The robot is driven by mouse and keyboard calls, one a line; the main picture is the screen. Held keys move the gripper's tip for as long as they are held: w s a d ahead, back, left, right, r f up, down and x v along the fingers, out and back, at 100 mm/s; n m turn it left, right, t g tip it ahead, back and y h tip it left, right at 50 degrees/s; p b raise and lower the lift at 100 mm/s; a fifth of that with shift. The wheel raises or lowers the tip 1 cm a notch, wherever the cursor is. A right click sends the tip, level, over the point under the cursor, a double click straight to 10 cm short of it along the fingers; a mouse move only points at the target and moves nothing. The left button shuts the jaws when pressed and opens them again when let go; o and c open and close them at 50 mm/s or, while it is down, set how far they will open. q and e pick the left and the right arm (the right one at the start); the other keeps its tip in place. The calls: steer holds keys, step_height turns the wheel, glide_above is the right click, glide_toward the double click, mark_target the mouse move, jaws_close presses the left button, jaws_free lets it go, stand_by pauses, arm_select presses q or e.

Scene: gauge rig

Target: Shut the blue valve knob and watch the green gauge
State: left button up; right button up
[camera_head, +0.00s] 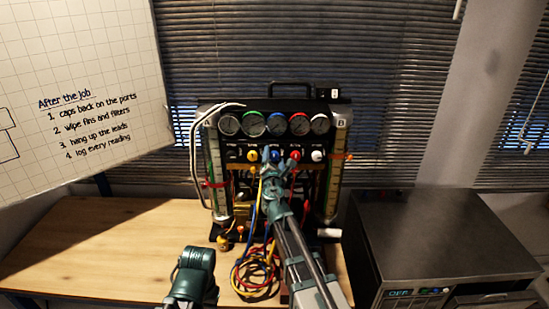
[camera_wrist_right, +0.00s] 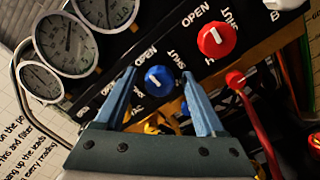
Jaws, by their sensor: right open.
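The blue valve knob (camera_wrist_right: 159,80) shows in the right wrist view with a white mark on its face. OPEN and SHUT labels are printed beside it; I cannot tell exactly which one the mark points to. My right gripper (camera_wrist_right: 158,74) is open, with one finger on each side of the knob and no clear contact. In the head view my right gripper (camera_head: 277,160) is in front of the panel and largely hides the blue knob. The green-rimmed gauge (camera_head: 253,123) is second from left in the top row; its reading is too small to tell. My left gripper is out of view.
A red knob (camera_wrist_right: 217,40) sits close to the right finger, with a red lead (camera_wrist_right: 255,120) below it. Coiled hoses (camera_head: 255,275) lie on the wooden bench (camera_head: 90,240) before the rig. A grey box (camera_head: 440,235) stands on the right.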

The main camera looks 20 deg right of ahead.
jaws_close()
steer(key=shift+m, duration=0.4)
steer(key=m, duration=0.8)
steer(key=shift+m, duration=0.3)
steer(key=m, duration=0.4)
steer(key=shift+s, duration=0.1)
steer(key=shift+m, duration=2.2)
